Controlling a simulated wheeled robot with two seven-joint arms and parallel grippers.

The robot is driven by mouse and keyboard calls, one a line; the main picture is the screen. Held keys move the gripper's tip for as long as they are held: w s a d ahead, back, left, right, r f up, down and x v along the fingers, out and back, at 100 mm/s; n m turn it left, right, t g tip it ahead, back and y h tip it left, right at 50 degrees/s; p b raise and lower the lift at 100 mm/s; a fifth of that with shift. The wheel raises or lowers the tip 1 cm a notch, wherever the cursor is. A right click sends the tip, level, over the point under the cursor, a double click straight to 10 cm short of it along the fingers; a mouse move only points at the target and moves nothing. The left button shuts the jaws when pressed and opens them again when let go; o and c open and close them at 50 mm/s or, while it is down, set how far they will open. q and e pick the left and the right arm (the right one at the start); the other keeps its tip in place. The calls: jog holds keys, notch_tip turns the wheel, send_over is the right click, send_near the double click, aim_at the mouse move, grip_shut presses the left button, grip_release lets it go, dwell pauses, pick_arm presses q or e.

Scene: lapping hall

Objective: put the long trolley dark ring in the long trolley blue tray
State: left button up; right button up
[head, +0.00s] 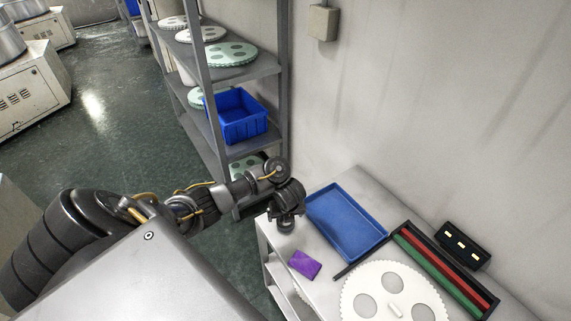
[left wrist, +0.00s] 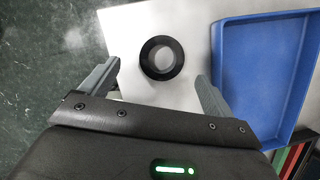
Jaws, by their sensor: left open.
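The dark ring (left wrist: 147,63) lies flat on the white trolley top in the left wrist view, near the trolley's edge. My left gripper (head: 287,223) is open above that end of the trolley. In the left wrist view its two fingers stand on either side of the ring, apart from it. In the head view the ring is hidden behind the gripper. The blue tray (head: 345,216) lies flat on the trolley just right of the gripper and looks empty. It also shows at the right of the left wrist view (left wrist: 258,72). My right gripper is not in view.
The trolley top also holds a purple block (head: 305,264), a large white disc with holes (head: 378,281), a dark-framed rack with red and green bars (head: 445,269) and a black box (head: 463,245). A grey shelf with a blue crate (head: 240,118) stands behind; a wall lies beyond.

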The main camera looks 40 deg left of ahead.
pick_arm(q)
jog(key=shift+b+x, duration=1.05)
jog(key=shift+x, duration=1.6)
jog(key=shift+w+d, duration=0.1)
jog(key=shift+c, duration=0.3)
jog(key=c, duration=1.2)
jog(key=shift+r, duration=0.15)
